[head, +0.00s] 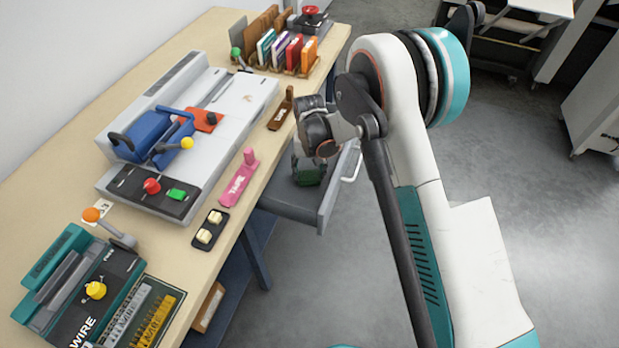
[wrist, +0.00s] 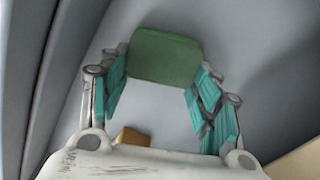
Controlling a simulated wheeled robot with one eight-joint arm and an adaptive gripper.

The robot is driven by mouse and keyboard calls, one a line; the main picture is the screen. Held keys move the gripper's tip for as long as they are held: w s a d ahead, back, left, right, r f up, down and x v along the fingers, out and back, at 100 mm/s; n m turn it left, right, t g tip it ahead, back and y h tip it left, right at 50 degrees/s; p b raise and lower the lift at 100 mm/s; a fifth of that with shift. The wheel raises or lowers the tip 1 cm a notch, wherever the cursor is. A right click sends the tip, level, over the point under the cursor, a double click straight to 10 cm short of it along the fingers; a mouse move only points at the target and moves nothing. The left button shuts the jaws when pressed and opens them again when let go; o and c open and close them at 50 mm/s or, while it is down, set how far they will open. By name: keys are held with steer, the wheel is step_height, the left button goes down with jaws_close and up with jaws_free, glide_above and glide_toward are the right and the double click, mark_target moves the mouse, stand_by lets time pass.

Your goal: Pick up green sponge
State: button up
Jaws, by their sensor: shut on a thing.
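The green sponge (wrist: 166,57) is between the fingertips of my gripper (wrist: 163,80) in the wrist view, with a fingertip at each of its sides. My gripper is shut on it. In the head view my gripper (head: 309,160) points down into the open grey drawer (head: 287,204) under the bench, and the sponge (head: 307,177) shows dark green below it. Whether the sponge still touches the drawer floor I cannot tell.
A brown block (wrist: 133,137) lies in the drawer, near my gripper's base in the wrist view. Drawer walls stand close around. The wooden bench (head: 222,222) beside it carries a grey machine (head: 235,103), a pink tool (head: 240,182) and a teal binding machine (head: 75,285).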

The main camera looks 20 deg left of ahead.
mark_target(309, 171)
step_height(309, 171, up, 20)
steer(key=p, duration=0.5)
steer(key=shift+p, duration=0.4)
steer(key=shift+o, duration=0.7)
steer(key=c, duration=0.4)
steer(key=shift+r, duration=0.1)
